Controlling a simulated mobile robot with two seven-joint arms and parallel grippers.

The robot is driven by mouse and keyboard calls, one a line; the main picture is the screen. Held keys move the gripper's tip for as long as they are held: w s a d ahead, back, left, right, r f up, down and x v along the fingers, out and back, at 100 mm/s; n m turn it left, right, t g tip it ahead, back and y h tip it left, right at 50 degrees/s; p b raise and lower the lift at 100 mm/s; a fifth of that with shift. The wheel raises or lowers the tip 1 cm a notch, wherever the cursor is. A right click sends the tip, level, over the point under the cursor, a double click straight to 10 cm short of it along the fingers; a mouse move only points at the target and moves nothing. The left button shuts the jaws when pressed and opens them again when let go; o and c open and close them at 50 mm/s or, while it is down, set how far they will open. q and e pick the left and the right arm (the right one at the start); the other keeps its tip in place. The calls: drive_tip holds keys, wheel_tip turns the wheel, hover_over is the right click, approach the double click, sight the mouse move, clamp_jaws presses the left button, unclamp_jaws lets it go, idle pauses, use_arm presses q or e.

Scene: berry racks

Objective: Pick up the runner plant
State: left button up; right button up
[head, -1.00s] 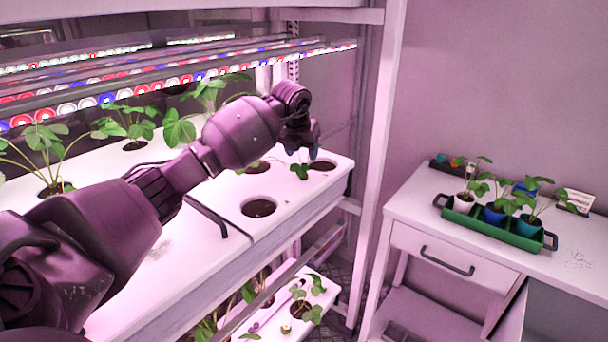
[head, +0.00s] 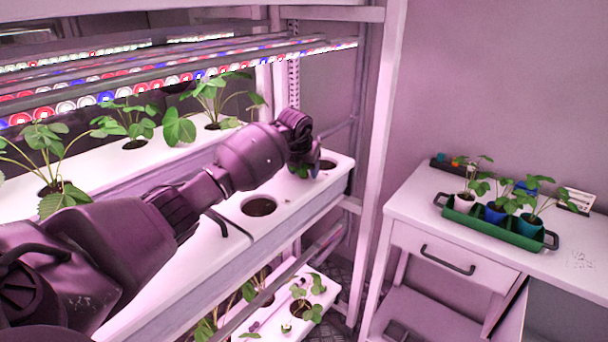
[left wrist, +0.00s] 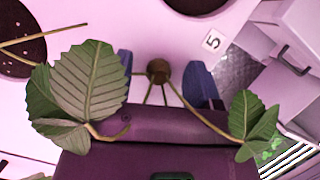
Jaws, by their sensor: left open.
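The runner plant (left wrist: 158,72) shows in the left wrist view as a brown crown with thin stems. Large green leaves (left wrist: 85,85) spread to the left and a smaller leaf cluster (left wrist: 255,120) to the right. My left gripper (left wrist: 163,80) is open, with one blue finger on each side of the crown, apart from it. In the head view, my left gripper (head: 304,168) is low over the right end of the upper rack, and only a bit of green leaf shows by its fingers. My right gripper is not in view.
The upper white rack (head: 285,215) has an empty-looking soil hole (head: 258,206) and another hole (head: 326,164). Light bars (head: 200,75) hang above taller plants (head: 132,122). A lower rack holds plants. A desk (head: 420,205) at right bears a green tray (head: 480,225) of potted plants.

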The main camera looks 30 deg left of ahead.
use_arm(q)
drive_tip(key=c, duration=0.8)
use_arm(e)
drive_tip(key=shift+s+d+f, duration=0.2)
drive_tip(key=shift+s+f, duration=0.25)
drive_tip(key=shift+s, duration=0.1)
